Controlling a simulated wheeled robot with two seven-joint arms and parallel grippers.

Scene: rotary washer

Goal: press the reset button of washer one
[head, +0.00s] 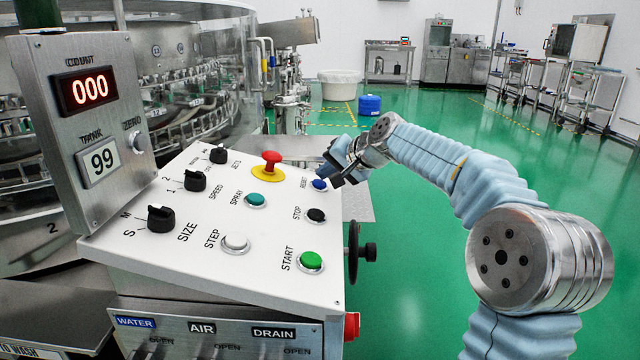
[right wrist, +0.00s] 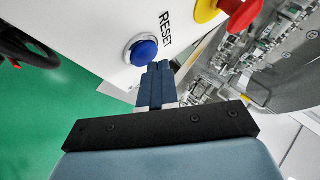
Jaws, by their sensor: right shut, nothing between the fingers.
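The washer's white control panel (head: 200,250) fills the lower left of the head view. Its blue reset button (head: 319,184) sits at the panel's far right corner, beside the printed word RESET. In the right wrist view the blue reset button (right wrist: 144,50) has a pale ring around it. My right gripper (head: 332,172) is shut and empty, close beside the button; its blue fingertips (right wrist: 159,68) show just right of and below the button in the right wrist view. I cannot tell whether they touch the panel. My left gripper is not in view.
A red emergency knob (head: 269,162) on a yellow base stands near the reset button. Black stop (head: 316,215), green start (head: 310,261) and teal spray (head: 256,200) buttons share the panel. A black handwheel (head: 355,251) sticks out at the right.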

